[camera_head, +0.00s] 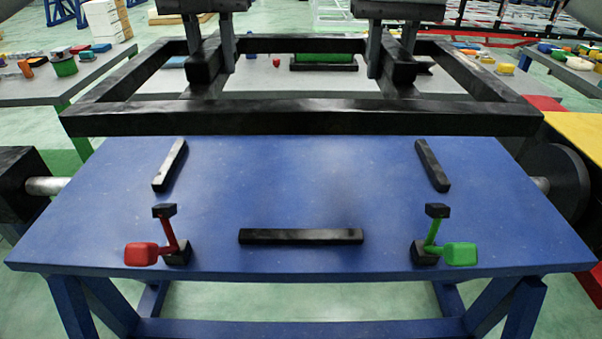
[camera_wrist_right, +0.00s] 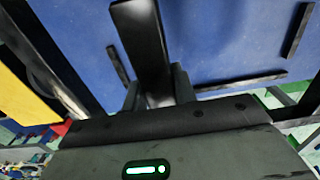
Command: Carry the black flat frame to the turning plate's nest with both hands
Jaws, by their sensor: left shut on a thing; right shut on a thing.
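The black flat frame (camera_head: 300,117) is held level above the far edge of the blue turning plate (camera_head: 300,180). My left gripper (camera_head: 209,48) is shut on its left inner bar. My right gripper (camera_head: 392,48) is shut on its right inner bar, and the right wrist view shows a black bar (camera_wrist_right: 140,40) between the fingers. The nest on the plate is marked by black strips: a left one (camera_head: 170,165), a right one (camera_head: 432,165) and a near one (camera_head: 300,236). The frame hides the plate's far part.
A red-handled clamp (camera_head: 142,254) and a green-handled clamp (camera_head: 459,254) stand at the plate's near corners. A black round disc (camera_head: 555,185) on the axle is at the right, a black block (camera_head: 18,185) at the left. Tables with parts stand behind.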

